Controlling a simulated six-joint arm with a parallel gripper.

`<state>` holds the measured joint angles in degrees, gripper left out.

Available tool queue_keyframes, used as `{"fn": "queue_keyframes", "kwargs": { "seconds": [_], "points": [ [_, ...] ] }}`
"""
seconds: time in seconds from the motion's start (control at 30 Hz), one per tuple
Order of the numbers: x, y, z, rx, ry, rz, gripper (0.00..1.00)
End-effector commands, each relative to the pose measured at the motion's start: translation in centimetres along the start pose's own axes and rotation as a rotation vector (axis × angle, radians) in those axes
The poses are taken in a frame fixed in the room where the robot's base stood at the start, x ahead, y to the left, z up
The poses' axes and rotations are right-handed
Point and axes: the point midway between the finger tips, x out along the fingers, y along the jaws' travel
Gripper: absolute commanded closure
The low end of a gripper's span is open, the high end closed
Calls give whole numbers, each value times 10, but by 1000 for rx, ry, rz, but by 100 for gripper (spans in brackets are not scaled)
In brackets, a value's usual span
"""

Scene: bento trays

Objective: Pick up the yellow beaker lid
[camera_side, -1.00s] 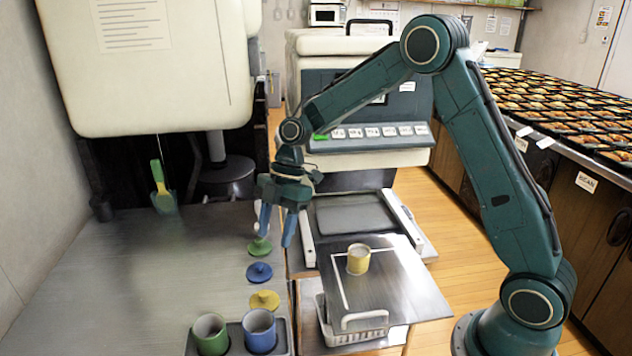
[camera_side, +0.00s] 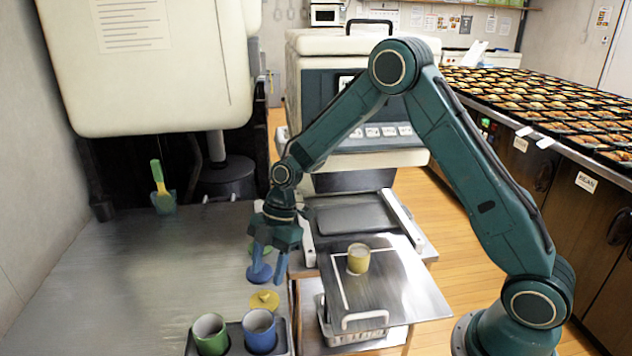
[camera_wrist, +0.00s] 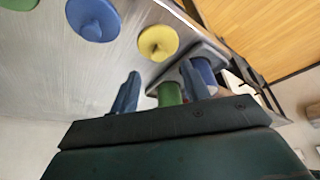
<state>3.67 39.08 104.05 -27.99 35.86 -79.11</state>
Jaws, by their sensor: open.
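The yellow beaker lid (camera_side: 264,300) lies flat on the metal table, just behind the tray with the beakers. It shows in full in the wrist view (camera_wrist: 158,42), ahead of the fingers. My gripper (camera_side: 268,272) is open and empty, pointing down above the table near the blue lid (camera_side: 258,276), which it partly covers in the side view. The yellow lid is a little nearer the camera than my fingers. In the wrist view my fingers (camera_wrist: 160,92) are spread, and the blue lid (camera_wrist: 93,18) is to the left of the yellow one.
A green beaker (camera_side: 211,335) and a blue beaker (camera_side: 259,331) stand in a dark tray (camera_side: 236,340) close to the yellow lid. A yellow beaker (camera_side: 358,259) stands on the metal plate to the right. The table left of the lids is clear.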

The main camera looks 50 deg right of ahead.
Motion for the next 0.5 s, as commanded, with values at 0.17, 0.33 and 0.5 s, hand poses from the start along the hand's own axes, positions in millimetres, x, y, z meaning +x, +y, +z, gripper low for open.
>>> {"fn": "queue_keyframes", "kwargs": {
  "seconds": [0.17, 0.33, 0.5],
  "points": [
    [2, 0, 0, 0, 0, 0, 53],
    [9, 0, 1, -1, 0, -3, 53],
    [27, 0, 3, -1, 1, -5, 53]
  ]
}}
